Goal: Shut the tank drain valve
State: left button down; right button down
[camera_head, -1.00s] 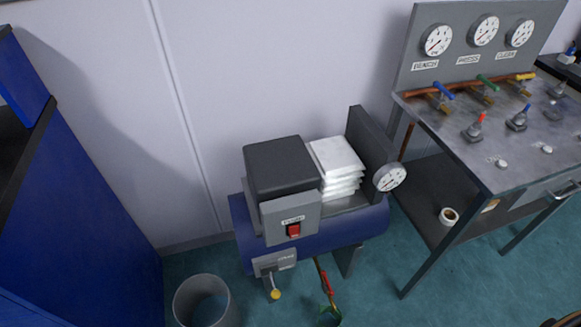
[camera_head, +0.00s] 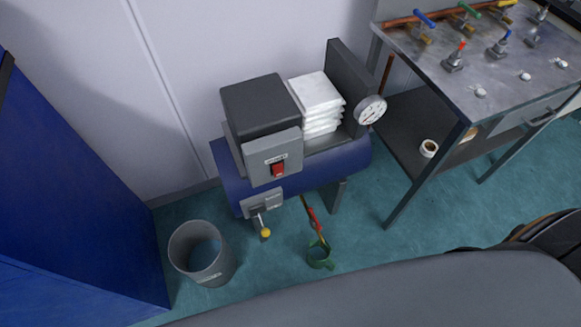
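The tank (camera_head: 322,170) is a blue horizontal cylinder low against the wall, with a dark motor box (camera_head: 262,108) and a red switch (camera_head: 278,169) on it. The drain valve (camera_head: 258,219) is at its lower front, below a small grey label plate. Its lever ends in a yellow knob (camera_head: 265,233) that hangs down and slightly right. No gripper of mine shows in the view, so their state is not visible.
A grey bin (camera_head: 202,253) stands left of the valve. A green-ended item with a red part (camera_head: 318,240) is on the right. A blue cabinet (camera_head: 75,190) is at left, a metal bench (camera_head: 490,80) at right. A grey surface covers the bottom edge.

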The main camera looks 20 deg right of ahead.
aim_at(310, 209)
jog(key=z, duration=0.85)
